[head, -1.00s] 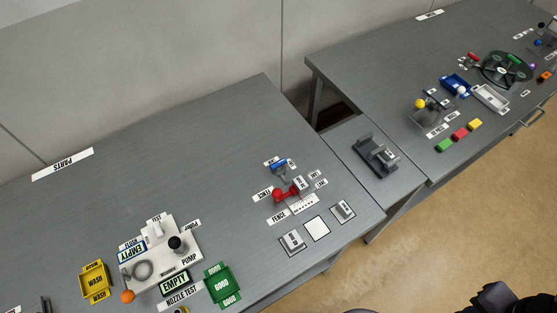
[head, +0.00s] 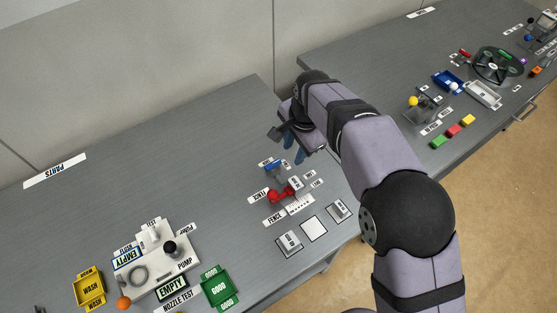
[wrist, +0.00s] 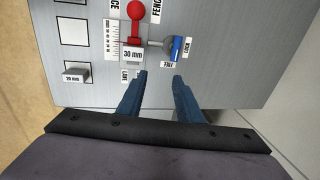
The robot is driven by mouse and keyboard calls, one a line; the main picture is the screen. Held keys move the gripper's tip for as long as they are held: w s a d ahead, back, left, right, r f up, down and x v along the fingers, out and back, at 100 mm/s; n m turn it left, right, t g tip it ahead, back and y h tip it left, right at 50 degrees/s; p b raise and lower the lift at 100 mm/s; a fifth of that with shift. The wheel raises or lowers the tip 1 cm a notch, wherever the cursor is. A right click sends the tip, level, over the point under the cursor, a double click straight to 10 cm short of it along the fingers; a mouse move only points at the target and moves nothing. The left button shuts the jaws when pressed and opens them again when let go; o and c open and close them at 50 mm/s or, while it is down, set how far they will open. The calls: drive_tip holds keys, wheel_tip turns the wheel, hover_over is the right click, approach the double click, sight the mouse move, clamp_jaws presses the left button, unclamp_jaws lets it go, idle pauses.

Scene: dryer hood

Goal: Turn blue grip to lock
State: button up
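The blue grip (head: 273,165) is on a small fixture on the near table, at the far end of the red fence piece (head: 284,193). In the wrist view the blue grip (wrist: 177,48) sits on the end of a grey rod, beside a LOCK label (wrist: 187,46) and a FREE label (wrist: 168,64). The red ball knob (wrist: 136,9) and a 30 mm block (wrist: 133,55) are to its left. My gripper (wrist: 160,76) is open and empty, with its two blue fingers apart. The fingertips are close to the fixture in the picture, not touching the blue grip.
Grey gauge blocks (head: 289,243) and a white square (head: 314,230) lie in front of the fixture. The second table (head: 385,72) holds other devices.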

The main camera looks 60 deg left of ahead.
approach(273, 164)
drive_tip(key=shift+a+f+p, duration=0.2)
drive_tip(key=shift+f+p, duration=0.25)
drive_tip(key=shift+f, duration=0.85)
drive_tip(key=shift+a+f+p, duration=0.25)
drive_tip(key=shift+f+p, duration=0.15)
drive_tip(key=shift+f, duration=0.9)
drive_tip(key=shift+a+f+p, duration=0.2)
drive_tip(key=shift+f+p, duration=0.25)
drive_tip(key=shift+f, duration=0.85)
clamp_jaws()
